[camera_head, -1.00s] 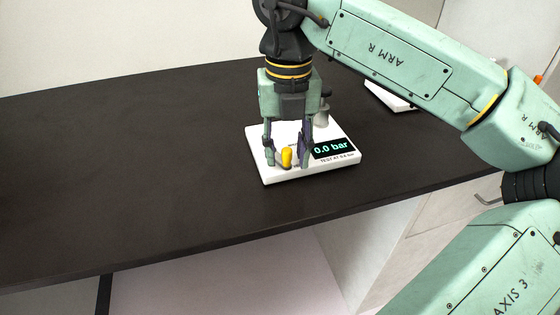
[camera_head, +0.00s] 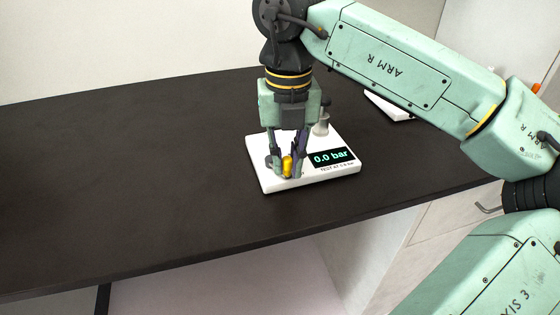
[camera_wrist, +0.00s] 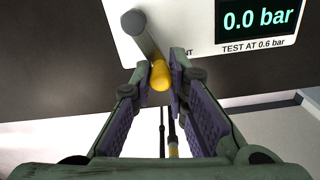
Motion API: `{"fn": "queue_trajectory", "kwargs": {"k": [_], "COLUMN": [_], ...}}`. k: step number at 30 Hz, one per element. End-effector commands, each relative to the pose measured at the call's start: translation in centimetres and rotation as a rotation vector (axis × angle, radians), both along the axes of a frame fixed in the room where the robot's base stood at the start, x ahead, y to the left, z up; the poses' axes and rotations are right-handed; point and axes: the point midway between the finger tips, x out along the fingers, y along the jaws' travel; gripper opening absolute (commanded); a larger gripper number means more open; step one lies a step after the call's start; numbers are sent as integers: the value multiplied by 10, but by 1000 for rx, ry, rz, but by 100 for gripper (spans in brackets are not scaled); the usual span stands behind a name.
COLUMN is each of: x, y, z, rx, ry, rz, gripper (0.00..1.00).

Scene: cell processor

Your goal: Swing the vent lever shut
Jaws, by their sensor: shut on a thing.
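The vent lever shows in the wrist view as a grey arm (camera_wrist: 142,36) with a yellow tip (camera_wrist: 160,76). The yellow tip also shows in the head view (camera_head: 287,165), at the front of a white device (camera_head: 270,185). My gripper (camera_head: 287,172) points down over the front left part of the device. In the wrist view its fingers (camera_wrist: 161,84) are on either side of the yellow tip and shut on it. The device's display (camera_head: 332,157) reads 0.0 bar, with "TEST AT 0.6 bar" printed below it.
A grey knob or post (camera_head: 321,125) stands at the back of the device. A second white item (camera_head: 388,106) lies behind and to the right, partly hidden by my arm. The dark table (camera_head: 120,180) is clear to the left. Its front edge runs close to the device.

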Motion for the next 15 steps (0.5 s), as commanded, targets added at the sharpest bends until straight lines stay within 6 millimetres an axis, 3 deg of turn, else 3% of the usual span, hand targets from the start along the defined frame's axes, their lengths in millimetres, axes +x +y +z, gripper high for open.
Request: {"fn": "queue_trajectory", "kwargs": {"k": [15], "x": [1], "y": [-1], "z": [0], "rx": [1], "ry": [1], "rz": [30], "gripper": [0]}}
